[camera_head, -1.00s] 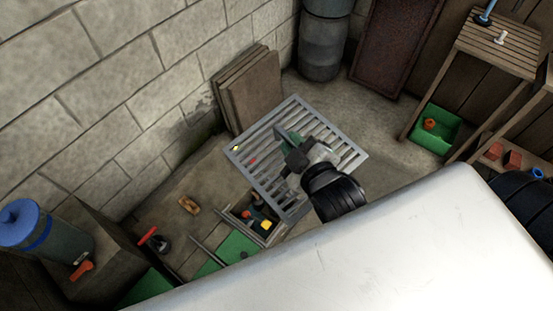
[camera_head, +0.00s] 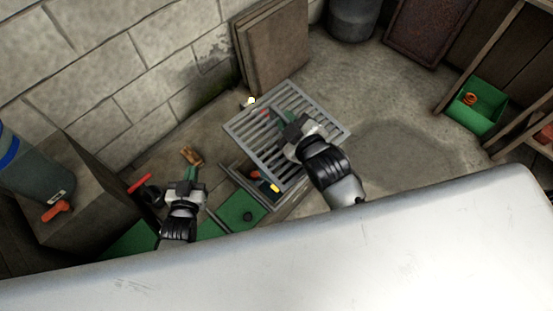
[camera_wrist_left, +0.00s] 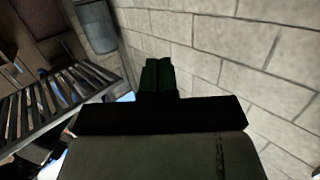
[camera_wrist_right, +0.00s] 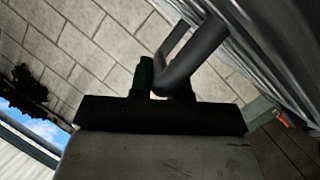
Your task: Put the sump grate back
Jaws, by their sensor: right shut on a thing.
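The sump grate (camera_head: 320,110) is a grey metal frame with parallel bars, lying across the middle of the head view. My right gripper (camera_head: 287,130) is shut on it. In the right wrist view a dark, bent handle (camera_wrist_right: 190,58) passes between the fingers beside the grate's bars (camera_wrist_right: 272,45). My left gripper (camera_head: 194,172) is to the left of the grate, apart from it. Its green fingers (camera_wrist_left: 158,77) are together and empty. The grate's bars also show at the left of the left wrist view (camera_wrist_left: 58,97).
A red-handled valve (camera_head: 140,182) is close to my left gripper. Boards (camera_head: 272,45) lean on the block wall. A green bin (camera_head: 477,107) stands right. Floor with a dark patch (camera_head: 410,150) is clear.

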